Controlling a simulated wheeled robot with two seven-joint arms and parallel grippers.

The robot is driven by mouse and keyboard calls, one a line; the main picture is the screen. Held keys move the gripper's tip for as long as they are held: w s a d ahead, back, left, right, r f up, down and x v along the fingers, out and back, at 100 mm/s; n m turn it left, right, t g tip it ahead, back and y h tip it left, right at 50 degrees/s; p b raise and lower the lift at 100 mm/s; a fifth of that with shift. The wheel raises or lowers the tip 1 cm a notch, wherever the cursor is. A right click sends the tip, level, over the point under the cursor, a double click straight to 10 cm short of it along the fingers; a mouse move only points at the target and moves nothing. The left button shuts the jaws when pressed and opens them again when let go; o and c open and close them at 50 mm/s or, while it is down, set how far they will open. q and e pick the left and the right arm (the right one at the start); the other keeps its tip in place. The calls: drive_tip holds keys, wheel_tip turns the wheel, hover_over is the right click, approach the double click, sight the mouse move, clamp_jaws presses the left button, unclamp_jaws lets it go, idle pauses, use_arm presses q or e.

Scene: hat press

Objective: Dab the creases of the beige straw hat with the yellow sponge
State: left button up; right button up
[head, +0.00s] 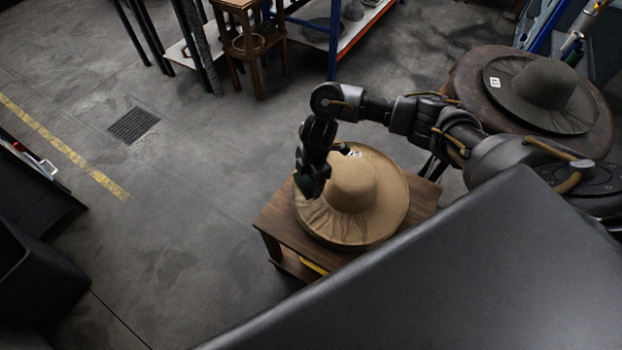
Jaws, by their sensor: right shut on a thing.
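The beige straw hat (369,213) lies brim down on a small brown wooden table (280,229). Its crown (350,186) points up, and creases show on the near-left part of the brim. A small white tag sits on the far side of the brim. My right gripper (309,190) points down over the left edge of the brim, left of the crown. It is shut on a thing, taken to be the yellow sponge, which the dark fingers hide. I cannot tell whether it touches the straw. My left gripper is not in view.
A dark hat (545,84) with a white tag lies on a round dark table (468,75) at the upper right. A yellow thing (313,267) shows low under the wooden table. A wooden stool (240,40) stands at the back.

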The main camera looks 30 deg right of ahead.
sight(309, 202)
drive_tip(key=shift+d+f, duration=0.1)
drive_tip(key=shift+f, duration=0.2)
use_arm(q)
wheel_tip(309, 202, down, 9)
drive_tip(key=b, duration=0.8)
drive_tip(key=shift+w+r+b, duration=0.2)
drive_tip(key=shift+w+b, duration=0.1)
use_arm(e)
wheel_tip(309, 202, down, 8)
drive_tip(key=shift+r, duration=0.15)
use_arm(q)
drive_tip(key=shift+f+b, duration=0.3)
drive_tip(key=shift+b, duration=0.05)
use_arm(e)
drive_tip(key=shift+f, duration=0.6)
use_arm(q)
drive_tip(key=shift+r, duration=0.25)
use_arm(e)
drive_tip(key=shift+s, duration=0.1)
idle(1.2)
use_arm(q)
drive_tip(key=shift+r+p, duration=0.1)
drive_tip(key=shift+p, duration=0.3)
use_arm(e)
drive_tip(key=shift+r, duration=0.1)
wheel_tip(309, 202, up, 14)
drive_tip(key=p, duration=1.4)
drive_tip(key=shift+p, duration=0.35)
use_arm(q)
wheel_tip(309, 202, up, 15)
